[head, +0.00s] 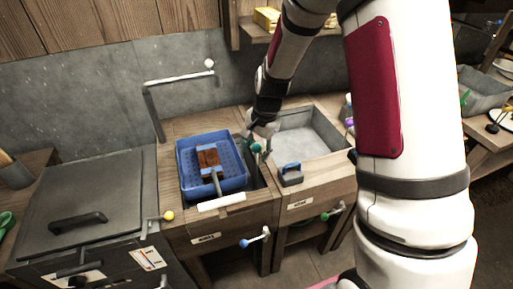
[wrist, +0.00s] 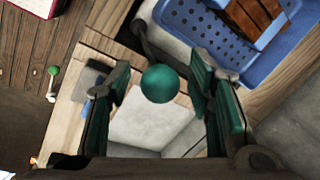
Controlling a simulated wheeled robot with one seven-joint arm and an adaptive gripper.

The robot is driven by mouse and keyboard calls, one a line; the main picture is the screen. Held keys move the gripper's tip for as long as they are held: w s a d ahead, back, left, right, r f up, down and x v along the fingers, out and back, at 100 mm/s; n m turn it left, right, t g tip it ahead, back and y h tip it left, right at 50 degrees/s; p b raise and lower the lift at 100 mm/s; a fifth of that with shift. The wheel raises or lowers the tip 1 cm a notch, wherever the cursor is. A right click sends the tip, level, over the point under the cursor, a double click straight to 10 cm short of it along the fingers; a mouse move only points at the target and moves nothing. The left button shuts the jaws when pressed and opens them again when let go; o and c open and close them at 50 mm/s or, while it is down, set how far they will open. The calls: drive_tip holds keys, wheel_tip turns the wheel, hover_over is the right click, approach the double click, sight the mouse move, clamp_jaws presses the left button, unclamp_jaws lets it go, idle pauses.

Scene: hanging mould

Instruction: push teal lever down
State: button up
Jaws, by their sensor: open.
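The teal lever's round knob (wrist: 160,84) sits between the two open fingers of my gripper (wrist: 160,68) in the wrist view, with a gap on each side. In the head view the teal knob (head: 256,148) shows at the divide between the blue basket and the grey basin. My gripper (head: 255,136) is just above and beside it there, empty. The lever's arm is mostly hidden in the head view; a dark bar runs up behind the knob in the wrist view. I cannot tell whether the fingers touch the knob.
A blue basket (head: 183,160) holding a brown block stands left of the lever. A grey basin (head: 310,135) lies right, with a blue-handled tool (head: 290,175) on its front edge. Levers with yellow (head: 167,216), blue (head: 245,243) and green (head: 325,216) knobs stick out in front.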

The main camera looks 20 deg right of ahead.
sight(257, 158)
clamp_jaws()
wheel_tip(257, 158, down, 4)
drive_tip(key=shift+s+f+b, duration=0.1)
drive_tip(key=shift+f+b, duration=0.1)
drive_tip(key=shift+b, duration=0.65)
unclamp_jaws()
drive_tip(key=shift+f, duration=0.1)
wheel_tip(257, 158, up, 12)
drive_tip(key=s+d, duration=0.1)
drive_tip(key=shift+s+d, duration=0.15)
drive_tip(key=shift+s, duration=0.25)
